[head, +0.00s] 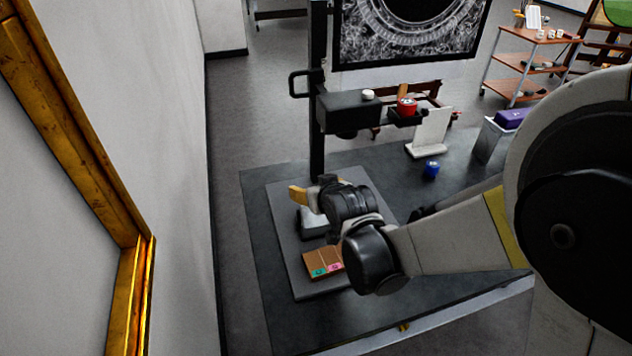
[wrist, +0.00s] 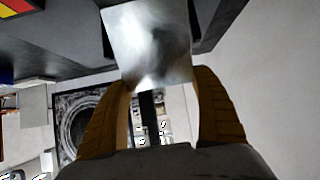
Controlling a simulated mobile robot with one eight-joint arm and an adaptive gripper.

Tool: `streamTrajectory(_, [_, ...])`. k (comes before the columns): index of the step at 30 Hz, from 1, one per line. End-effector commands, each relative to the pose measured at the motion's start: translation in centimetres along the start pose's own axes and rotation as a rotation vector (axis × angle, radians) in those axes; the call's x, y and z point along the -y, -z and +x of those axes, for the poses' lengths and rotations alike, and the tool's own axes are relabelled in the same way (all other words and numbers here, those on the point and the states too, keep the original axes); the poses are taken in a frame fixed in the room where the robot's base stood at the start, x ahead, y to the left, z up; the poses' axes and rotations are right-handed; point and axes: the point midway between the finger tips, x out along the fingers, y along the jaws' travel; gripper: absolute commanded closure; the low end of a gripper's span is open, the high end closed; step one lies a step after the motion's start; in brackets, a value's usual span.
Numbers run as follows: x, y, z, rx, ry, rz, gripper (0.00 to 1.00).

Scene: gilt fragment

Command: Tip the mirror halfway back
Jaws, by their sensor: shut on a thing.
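The mirror (wrist: 148,42) is a small silvery, square-looking plate in the wrist view, with blurred reflections on its face. My gripper (wrist: 160,82) has its two tan fingers on either side of the plate's near edge and is shut on it. In the head view, my gripper (head: 298,194) is above the grey board, with one tan finger showing. A pale, shiny part of the mirror (head: 313,222) shows just below it. The wrist and finger hide the rest, and I cannot tell the mirror's exact tilt or mount.
A black post (head: 317,110) rises behind my gripper, carrying a dark box (head: 350,112) on an arm. A brown block with green and pink labels (head: 323,262) lies close in front. A gilt frame (head: 85,130) hangs left.

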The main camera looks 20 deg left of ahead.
Motion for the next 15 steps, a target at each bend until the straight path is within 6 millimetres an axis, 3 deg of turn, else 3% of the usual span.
streamTrajectory(1, [-0.01,0.65,0.02,0.050,0.000,0.000,0.54])
streamTrajectory(6, [0.00,0.23,0.77,0.169,0.000,0.000,0.54])
streamTrajectory(15, [0.00,-0.01,0.95,0.185,0.000,0.000,0.54])
